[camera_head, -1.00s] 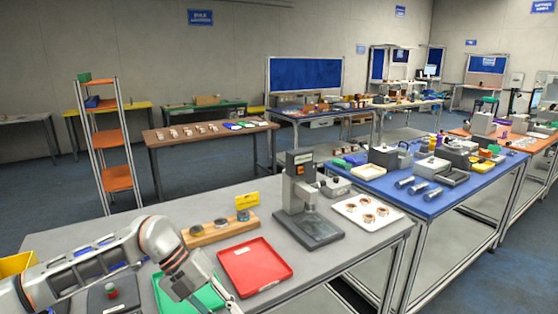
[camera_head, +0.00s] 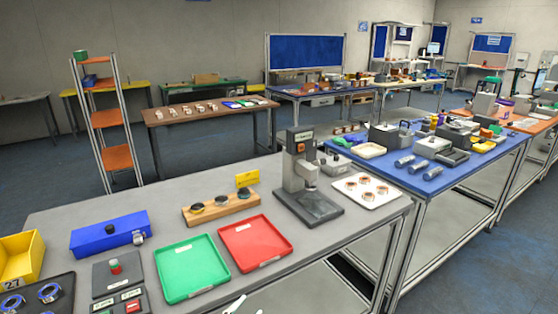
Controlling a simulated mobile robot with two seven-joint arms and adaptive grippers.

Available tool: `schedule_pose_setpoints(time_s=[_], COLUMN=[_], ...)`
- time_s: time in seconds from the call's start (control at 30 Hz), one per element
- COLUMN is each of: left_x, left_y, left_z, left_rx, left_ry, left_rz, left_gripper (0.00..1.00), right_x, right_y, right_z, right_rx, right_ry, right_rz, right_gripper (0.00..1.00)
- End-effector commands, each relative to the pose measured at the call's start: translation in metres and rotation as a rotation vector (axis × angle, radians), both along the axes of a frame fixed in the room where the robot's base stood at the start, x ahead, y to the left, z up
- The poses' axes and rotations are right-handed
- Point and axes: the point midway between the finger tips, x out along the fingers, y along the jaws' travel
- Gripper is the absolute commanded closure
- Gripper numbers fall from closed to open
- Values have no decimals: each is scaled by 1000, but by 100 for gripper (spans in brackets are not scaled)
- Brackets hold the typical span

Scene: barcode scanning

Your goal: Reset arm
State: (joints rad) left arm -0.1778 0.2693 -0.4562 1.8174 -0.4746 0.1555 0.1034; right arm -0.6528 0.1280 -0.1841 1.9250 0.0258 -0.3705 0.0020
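My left gripper (camera_head: 247,305) shows only at the bottom edge, in front of the grey table. Two pale fingertips show with a gap between them, and nothing is seen in the gap. The rest of the gripper and its arm are below the frame. The tips are in front of and below the red tray (camera_head: 255,243) and to the right of the green tray (camera_head: 192,269), apart from both. Both trays look empty. My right gripper is not in view.
A grey bench press (camera_head: 307,180) and a white tray of ring parts (camera_head: 367,189) stand at the table's right. A wooden holder (camera_head: 221,208), blue box (camera_head: 110,233), button box (camera_head: 117,272) and yellow bin (camera_head: 20,258) stand at left and back. A blue table (camera_head: 455,182) adjoins.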

Motion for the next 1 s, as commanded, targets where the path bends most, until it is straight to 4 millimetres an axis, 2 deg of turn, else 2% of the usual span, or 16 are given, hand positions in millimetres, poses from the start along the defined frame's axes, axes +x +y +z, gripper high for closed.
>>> schedule_pose_setpoints(time_s=[0.03,0.17,0.2,0.3,0.4,0.5,0.6,1.0], left_x=[-12,-49,-63,-100,-132,-154,-165,-166], left_y=[19,66,78,103,121,131,136,136], left_z=[-29,-97,-116,-156,-183,-200,-207,-208], left_rx=[-12,-22,-22,-18,-12,-8,-6,-5], left_ry=[97,331,398,546,657,728,761,764], left_rz=[71,226,264,340,390,419,432,432], left_gripper=[74,74,74,74,74,74,74,74], right_x=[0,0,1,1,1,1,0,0], right_y=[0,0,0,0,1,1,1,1], right_z=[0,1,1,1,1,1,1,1], right_rx=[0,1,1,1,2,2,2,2], right_ry=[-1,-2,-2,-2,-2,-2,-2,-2], right_rz=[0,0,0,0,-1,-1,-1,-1], right_gripper=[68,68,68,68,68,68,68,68])
